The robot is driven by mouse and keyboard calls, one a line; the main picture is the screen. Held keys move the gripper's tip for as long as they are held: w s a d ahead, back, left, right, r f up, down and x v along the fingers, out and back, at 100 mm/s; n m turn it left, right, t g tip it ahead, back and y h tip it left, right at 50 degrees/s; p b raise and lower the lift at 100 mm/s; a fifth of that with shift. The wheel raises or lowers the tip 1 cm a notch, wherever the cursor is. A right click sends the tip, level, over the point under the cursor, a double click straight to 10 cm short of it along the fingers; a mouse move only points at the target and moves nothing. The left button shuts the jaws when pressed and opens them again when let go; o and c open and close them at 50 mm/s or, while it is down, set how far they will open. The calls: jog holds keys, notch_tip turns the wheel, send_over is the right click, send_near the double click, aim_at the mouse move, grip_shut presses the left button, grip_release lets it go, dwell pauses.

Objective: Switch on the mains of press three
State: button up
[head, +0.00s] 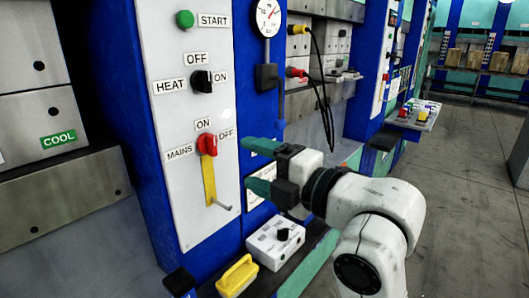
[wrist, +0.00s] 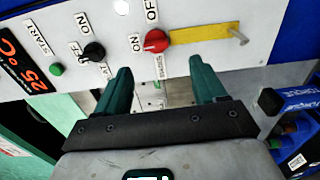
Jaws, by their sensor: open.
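The mains switch (head: 208,145) is a red knob with a long yellow lever (head: 209,183) on a white panel, beside the label MAINS. ON is printed above the knob and OFF to its right. The lever points down, with a grey peg near its lower end. In the wrist view the red knob (wrist: 156,41) lies just beyond the fingertips, with the yellow lever (wrist: 208,33) running to the right. My gripper (head: 246,164) is open and empty, right of the switch, its teal fingers (wrist: 160,66) apart and pointing toward the panel. No press number is readable.
Above are a black HEAT knob (head: 202,81) and a green START button (head: 184,19). Below right stand a white box with a black knob (head: 275,242) and a yellow handle (head: 238,276). Cables (head: 322,90) hang further right. The floor (head: 455,190) at right is open.

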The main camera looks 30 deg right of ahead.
jog(key=shift+s+d+r+p, duration=0.15)
jog(key=shift+s+p, duration=0.25)
jog(key=shift+p, duration=0.6)
jog(key=shift+s+r+p, duration=0.15)
jog(key=shift+s+p, duration=0.25)
jog(key=shift+p, duration=0.55)
